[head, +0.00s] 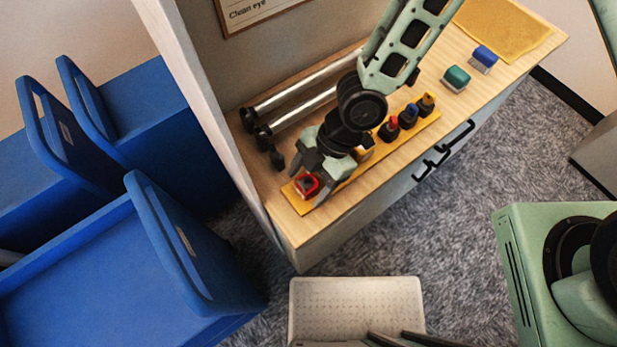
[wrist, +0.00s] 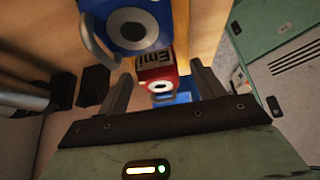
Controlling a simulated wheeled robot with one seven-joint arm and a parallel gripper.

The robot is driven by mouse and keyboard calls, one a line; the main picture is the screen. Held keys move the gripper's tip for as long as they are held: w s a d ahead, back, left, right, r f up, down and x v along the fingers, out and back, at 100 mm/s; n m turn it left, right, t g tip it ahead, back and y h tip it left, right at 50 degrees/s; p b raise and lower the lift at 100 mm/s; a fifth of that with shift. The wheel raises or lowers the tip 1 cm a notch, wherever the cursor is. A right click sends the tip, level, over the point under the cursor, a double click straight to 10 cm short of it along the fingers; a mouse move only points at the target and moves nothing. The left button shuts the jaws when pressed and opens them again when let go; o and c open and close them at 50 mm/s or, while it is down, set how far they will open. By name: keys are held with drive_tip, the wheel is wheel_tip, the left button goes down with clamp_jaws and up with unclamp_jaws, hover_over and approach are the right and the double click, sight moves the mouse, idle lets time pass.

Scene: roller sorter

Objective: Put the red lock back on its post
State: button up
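The red lock (head: 306,185) shows in the head view between my gripper's fingers, at the near left end of a yellow strip on the counter. In the wrist view the red lock (wrist: 157,84) has a name label and a pale round face, and it appears between the two fingers. My gripper (wrist: 165,90) is open there, with a small gap on each side of the lock. In the head view my gripper (head: 309,181) points down over the strip. Several black posts with coloured tops (head: 389,130) stand farther along the strip. The lock's underside is hidden.
Metal rollers (head: 300,90) lie behind the strip. Blue bins (head: 150,240) are left of the counter.

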drive_tip(key=v, duration=1.7)
drive_tip(key=shift+r+p, duration=0.2)
drive_tip(key=shift+p, duration=0.15)
